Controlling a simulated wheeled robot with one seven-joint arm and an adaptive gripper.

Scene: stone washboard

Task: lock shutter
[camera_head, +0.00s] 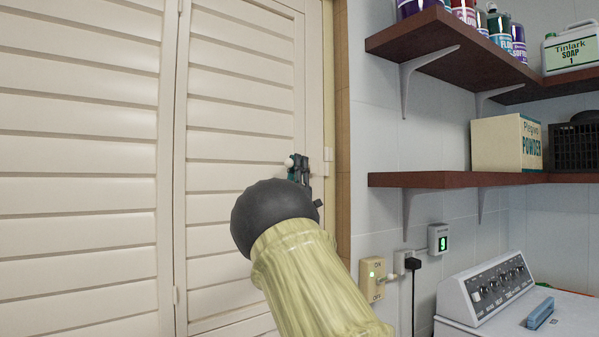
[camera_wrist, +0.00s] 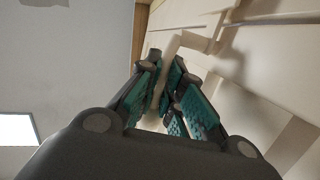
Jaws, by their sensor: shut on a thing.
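The cream louvered shutter has a left panel (camera_head: 85,120) and a right panel (camera_head: 235,105), both standing closed or nearly so in the head view. A small cream latch part (camera_head: 327,168) sits at the right panel's right edge, by the frame. My gripper (camera_head: 302,168) is at that edge, just left of this part, next to a small white round knob (camera_head: 289,162). In the wrist view my gripper (camera_wrist: 165,82) has its teal-padded fingers closed around a narrow cream latch piece (camera_wrist: 172,50). My forearm and fingers hide part of the latch.
A wooden door frame (camera_head: 343,150) stands right of the shutter. Brown shelves (camera_head: 450,179) with bottles and a powder box (camera_head: 506,143) jut from the tiled wall. A switch (camera_head: 373,279) and a washing machine (camera_head: 485,290) are lower right.

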